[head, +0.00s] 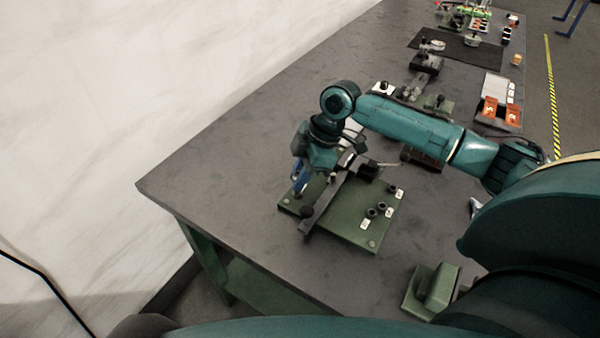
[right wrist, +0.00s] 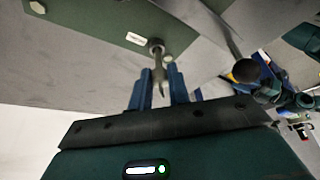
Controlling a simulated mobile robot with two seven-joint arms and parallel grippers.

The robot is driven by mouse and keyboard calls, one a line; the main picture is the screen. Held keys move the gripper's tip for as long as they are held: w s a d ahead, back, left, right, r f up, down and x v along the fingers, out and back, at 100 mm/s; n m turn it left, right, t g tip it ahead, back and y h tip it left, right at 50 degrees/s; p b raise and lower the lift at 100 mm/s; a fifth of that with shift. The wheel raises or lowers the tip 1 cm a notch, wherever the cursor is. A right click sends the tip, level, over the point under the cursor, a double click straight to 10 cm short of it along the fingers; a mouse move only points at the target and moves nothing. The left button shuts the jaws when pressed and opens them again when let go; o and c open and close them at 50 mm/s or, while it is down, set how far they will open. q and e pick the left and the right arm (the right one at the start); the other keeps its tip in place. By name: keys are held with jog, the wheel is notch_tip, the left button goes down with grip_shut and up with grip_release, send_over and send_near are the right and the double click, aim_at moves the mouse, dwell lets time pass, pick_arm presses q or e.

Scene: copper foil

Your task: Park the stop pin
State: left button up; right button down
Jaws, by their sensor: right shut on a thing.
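My right gripper (head: 299,186) is over the left corner of the green fixture plate (head: 345,230), with its blue fingers pointing down. In the right wrist view, my right gripper (right wrist: 161,88) is shut on a slim grey pin (right wrist: 158,70), which I take for the stop pin. The pin's far end meets a round dark collar (right wrist: 156,46) on the plate, beside a small white label (right wrist: 136,39). I cannot tell how deep the pin sits. Several black round bushings (head: 381,206) with white labels stand on the plate's right side. My left gripper is not in view.
A dark bar with a black knob (head: 307,212) crosses the plate close to my right gripper. A green block (head: 431,288) stands at the front right. More fixtures and a tray with orange pieces (head: 501,110) lie farther back. The left table area is clear.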

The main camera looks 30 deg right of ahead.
jog(key=shift+f, duration=0.55)
dwell(0.7)
jog(key=c, duration=1.6)
grip_release()
jog(key=shift+c, duration=0.2)
jog(key=shift+r, duration=0.1)
jog(key=shift+r+p, duration=1.45)
jog(key=shift+p, duration=0.4)
jog(key=o, duration=0.6)
jog(key=shift+c, duration=0.2)
